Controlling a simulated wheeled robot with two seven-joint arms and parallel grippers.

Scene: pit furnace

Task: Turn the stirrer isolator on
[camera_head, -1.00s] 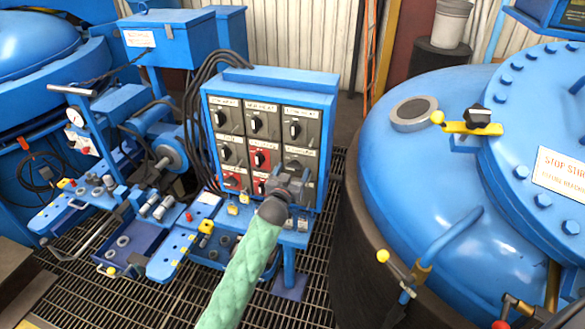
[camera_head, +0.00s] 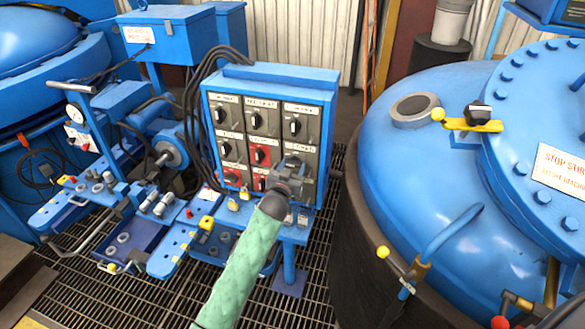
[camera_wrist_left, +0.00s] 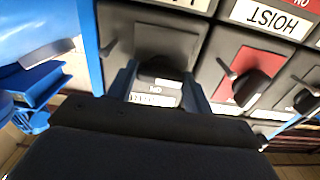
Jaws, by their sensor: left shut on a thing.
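The blue switch panel (camera_head: 270,72) carries rows of grey and red rotary isolators with small labels. My left gripper (camera_head: 294,168) is at the panel's right column, around the middle row, and covers part of the switch there. In the left wrist view, my left gripper (camera_wrist_left: 162,80) has its two fingers on either side of a black knob (camera_wrist_left: 160,72) on a grey switch plate, shut on it. The label under this knob is upside down and partly hidden, so I cannot read whether it says stirrer. My right gripper is not in view.
A red switch (camera_wrist_left: 243,88) sits close beside the gripped knob, near a label reading HOIST. A large blue domed vessel (camera_head: 420,160) stands to the right of the panel. A blue bench with fittings (camera_head: 170,262) stands to the left. Grating covers the floor.

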